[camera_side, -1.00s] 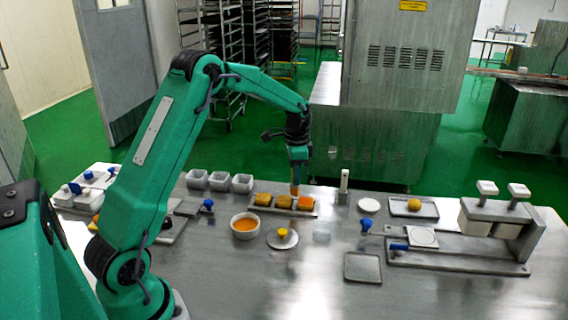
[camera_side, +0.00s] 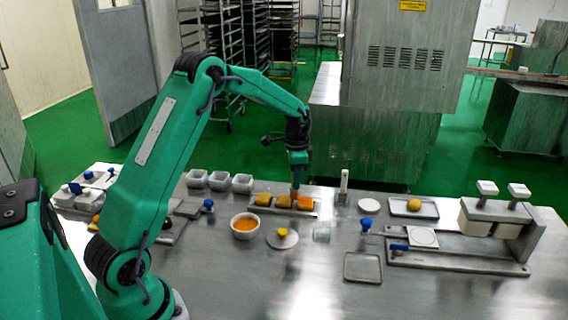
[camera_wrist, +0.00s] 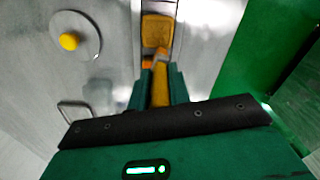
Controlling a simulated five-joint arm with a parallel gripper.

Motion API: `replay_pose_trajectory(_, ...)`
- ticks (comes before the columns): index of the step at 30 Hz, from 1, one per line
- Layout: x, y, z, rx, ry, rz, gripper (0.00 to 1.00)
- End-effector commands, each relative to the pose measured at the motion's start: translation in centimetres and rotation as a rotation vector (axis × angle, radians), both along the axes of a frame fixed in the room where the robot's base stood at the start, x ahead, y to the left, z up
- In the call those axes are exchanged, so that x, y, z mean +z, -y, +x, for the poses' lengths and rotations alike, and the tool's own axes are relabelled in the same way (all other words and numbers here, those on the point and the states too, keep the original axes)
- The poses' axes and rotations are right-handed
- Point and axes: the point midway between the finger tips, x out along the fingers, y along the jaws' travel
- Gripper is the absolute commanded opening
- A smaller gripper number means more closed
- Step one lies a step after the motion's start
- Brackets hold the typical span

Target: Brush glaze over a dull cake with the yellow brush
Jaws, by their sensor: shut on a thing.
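My gripper (camera_side: 298,160) is shut on the yellow brush and holds it upright, bristles down, over the cake tray (camera_side: 314,211) in the side view. In the wrist view the yellow brush (camera_wrist: 160,90) sits between the fingers (camera_wrist: 159,73), with its tip at the near edge of a cake (camera_wrist: 156,30). Three cakes stand in a row: a left one (camera_side: 263,199), a middle one (camera_side: 283,201) and a more orange right one (camera_side: 306,203). The brush tip is between the middle and right cakes; contact is unclear. A white bowl (camera_side: 236,233) holds orange glaze.
A round plate with a yellow knob (camera_side: 282,232) lies right of the bowl. Small white containers (camera_side: 242,183) stand behind it. A white upright post (camera_side: 343,182) is right of the cake tray. A press-like stand (camera_side: 480,255) occupies the right.

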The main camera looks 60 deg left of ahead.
Motion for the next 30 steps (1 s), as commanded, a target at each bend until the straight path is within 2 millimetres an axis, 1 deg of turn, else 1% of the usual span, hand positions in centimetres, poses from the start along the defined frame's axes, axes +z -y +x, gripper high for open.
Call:
replay_pose_trajectory(11,-0.2,-0.2,-0.2,0.0,0.0,0.0,0.0)
replay_pose_trajectory(24,0.0,-2.0,-2.0,0.0,0.001,0.0,0.0)
replay_pose_trajectory(30,0.0,-2.2,-2.2,0.0,0.001,0.0,0.0)
